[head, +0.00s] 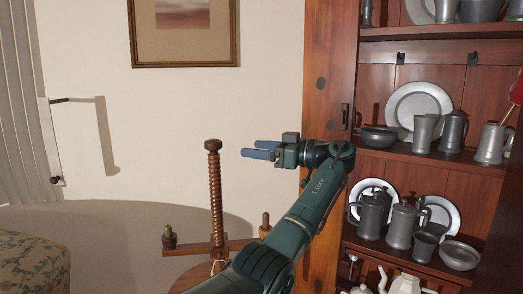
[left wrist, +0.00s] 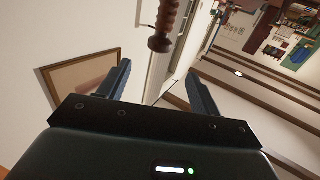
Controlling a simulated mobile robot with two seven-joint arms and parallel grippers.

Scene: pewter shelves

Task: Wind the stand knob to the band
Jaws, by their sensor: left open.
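The wooden stand (head: 216,205) has an upright threaded post with a dark rounded knob (head: 213,145) at its top. Its crossbar (head: 195,249) sits low on the post. The post's end also shows at the top of the left wrist view (left wrist: 160,43), beyond the fingers. My left gripper (head: 249,149) is open and empty, to the right of the knob and at about its height, with its blue fingers pointing left. A gap shows between fingers and knob. I cannot make out a separate band on the post. My arm hides the right part of the stand's base.
A wooden dresser with pewter plates (head: 418,105), mugs and jugs (head: 403,226) stands close on the right. White teapots (head: 407,284) are below. The wall behind has a framed picture (head: 183,30).

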